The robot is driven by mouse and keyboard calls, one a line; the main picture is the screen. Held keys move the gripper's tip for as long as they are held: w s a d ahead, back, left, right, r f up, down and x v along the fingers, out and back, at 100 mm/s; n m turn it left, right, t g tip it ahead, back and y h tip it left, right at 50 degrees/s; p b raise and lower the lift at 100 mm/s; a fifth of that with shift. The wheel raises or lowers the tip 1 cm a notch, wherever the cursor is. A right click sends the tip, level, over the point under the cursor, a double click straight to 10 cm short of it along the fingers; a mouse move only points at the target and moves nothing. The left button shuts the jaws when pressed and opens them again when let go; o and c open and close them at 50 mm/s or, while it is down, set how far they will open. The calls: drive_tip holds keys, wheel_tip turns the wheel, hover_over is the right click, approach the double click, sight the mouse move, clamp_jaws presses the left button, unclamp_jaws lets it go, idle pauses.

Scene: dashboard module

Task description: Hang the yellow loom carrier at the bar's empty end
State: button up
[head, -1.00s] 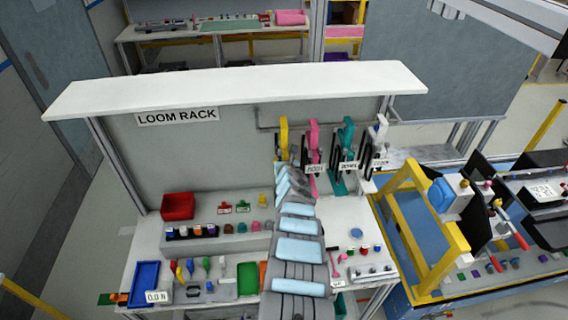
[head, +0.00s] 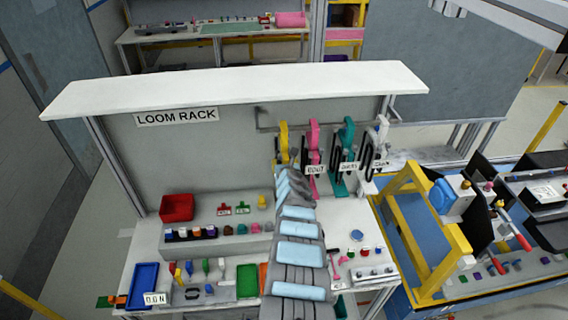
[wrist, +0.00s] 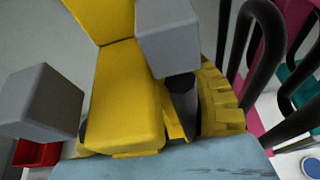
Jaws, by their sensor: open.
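The yellow loom carrier (head: 284,138) is upright at the left end of the row of carriers, near the left end of the bar (head: 262,128). In the wrist view the yellow carrier (wrist: 120,95) fills the middle, between two grey fingertips. My gripper (wrist: 104,70) is open around it, with a visible gap beside the left finger. Whether the carrier's hook rests on the bar is not clear, as its top is small in the head view and cut off in the wrist view. My arm hides the carrier's lower part in the head view.
Pink (head: 314,140), teal (head: 346,135) and white (head: 382,130) carriers with black loops hang close to the right. A white shelf (head: 240,88) overhangs the rack. A red bin (head: 177,207) and several small parts lie on the bench to the left.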

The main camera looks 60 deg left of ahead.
drive_tip(key=shift+d, duration=0.3)
drive_tip(key=v, duration=0.7)
idle(0.9)
drive_tip(key=shift+s+r, duration=0.1)
drive_tip(key=shift+r, duration=0.05)
